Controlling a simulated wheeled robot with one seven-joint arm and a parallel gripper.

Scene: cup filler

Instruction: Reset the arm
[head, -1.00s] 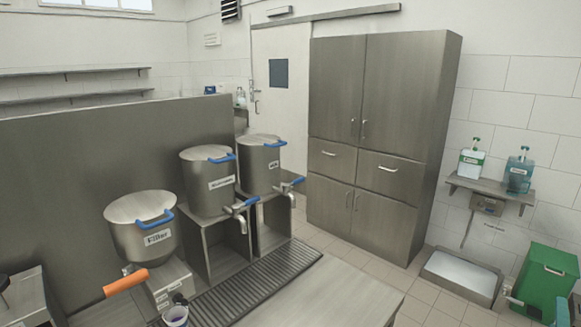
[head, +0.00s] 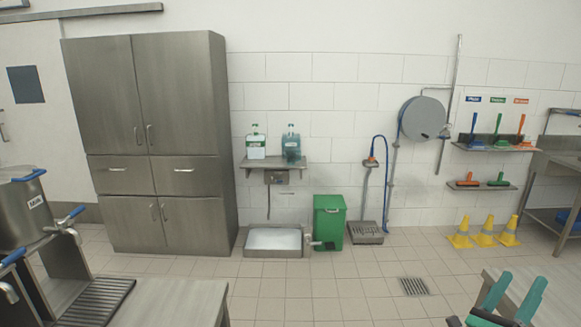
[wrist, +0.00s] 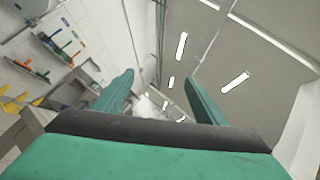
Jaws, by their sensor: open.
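My gripper (head: 512,293) shows at the bottom right of the head view, with two teal fingers pointing up. It also shows in the wrist view (wrist: 160,100), where the fingers stand apart with nothing between them. Past the fingers, the wrist view shows the ceiling lights and the upper wall. The gripper is open and empty. Most of my arm is outside the head view.
A steel cabinet (head: 150,140) stands at the left. A steel pot labelled Milk (head: 25,210) stands above a counter (head: 170,300) at the lower left. A green bin (head: 329,222) and yellow cones (head: 484,235) stand by the wall. The tiled floor (head: 300,290) in the middle is clear.

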